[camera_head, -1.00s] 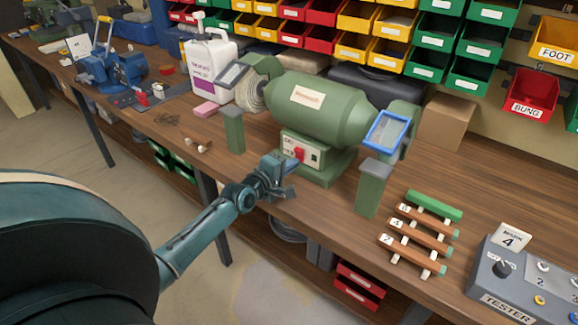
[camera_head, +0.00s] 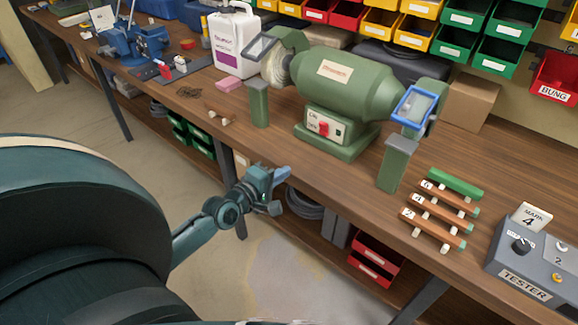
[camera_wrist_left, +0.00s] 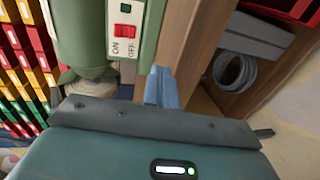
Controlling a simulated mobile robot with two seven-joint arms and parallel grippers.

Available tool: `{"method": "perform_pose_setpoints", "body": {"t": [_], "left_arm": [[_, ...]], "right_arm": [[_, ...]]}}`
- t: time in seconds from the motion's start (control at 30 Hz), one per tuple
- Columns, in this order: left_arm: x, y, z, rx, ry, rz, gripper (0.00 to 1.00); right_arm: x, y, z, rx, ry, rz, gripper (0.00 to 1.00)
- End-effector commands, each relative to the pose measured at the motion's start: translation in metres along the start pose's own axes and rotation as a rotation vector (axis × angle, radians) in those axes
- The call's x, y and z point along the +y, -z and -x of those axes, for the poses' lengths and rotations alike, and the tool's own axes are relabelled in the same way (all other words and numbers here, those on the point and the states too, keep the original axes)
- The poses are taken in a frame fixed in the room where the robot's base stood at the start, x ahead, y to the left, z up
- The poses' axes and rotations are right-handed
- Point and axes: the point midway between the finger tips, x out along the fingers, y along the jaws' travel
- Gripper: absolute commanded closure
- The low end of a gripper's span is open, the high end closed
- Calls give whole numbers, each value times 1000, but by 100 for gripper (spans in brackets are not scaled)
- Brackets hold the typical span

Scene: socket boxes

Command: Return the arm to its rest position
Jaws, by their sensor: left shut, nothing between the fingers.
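My left gripper (camera_head: 282,174) is in front of the workbench's front edge, below and to the left of the green bench grinder (camera_head: 345,88). Its fingers are together with nothing between them. The closed fingers also show in the left wrist view (camera_wrist_left: 161,88), where the grinder's switch plate (camera_wrist_left: 126,28) with a red switch lies beyond them. The gripper appears apart from the grinder and bench. My right gripper is out of view.
The wooden workbench (camera_head: 290,148) carries numbered copper-coloured bars (camera_head: 432,228), a grey tester box (camera_head: 530,258), a white jug (camera_head: 235,45) and a blue vise (camera_head: 128,42). Red drawers (camera_head: 373,262) and a coiled hose (camera_head: 300,203) are under the bench. Open floor lies in front.

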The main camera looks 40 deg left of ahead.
Motion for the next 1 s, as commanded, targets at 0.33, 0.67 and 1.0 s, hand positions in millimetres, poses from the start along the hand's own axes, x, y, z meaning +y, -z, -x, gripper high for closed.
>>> {"method": "perform_pose_setpoints", "body": {"t": [0.33,0.67,1.0], "left_arm": [[0,0,2,0,0,0,100],[-6,-9,5,-13,17,-46,100],[-77,-156,94,-303,179,-994,100]], "right_arm": [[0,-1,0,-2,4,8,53],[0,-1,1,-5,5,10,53],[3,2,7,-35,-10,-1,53]]}}
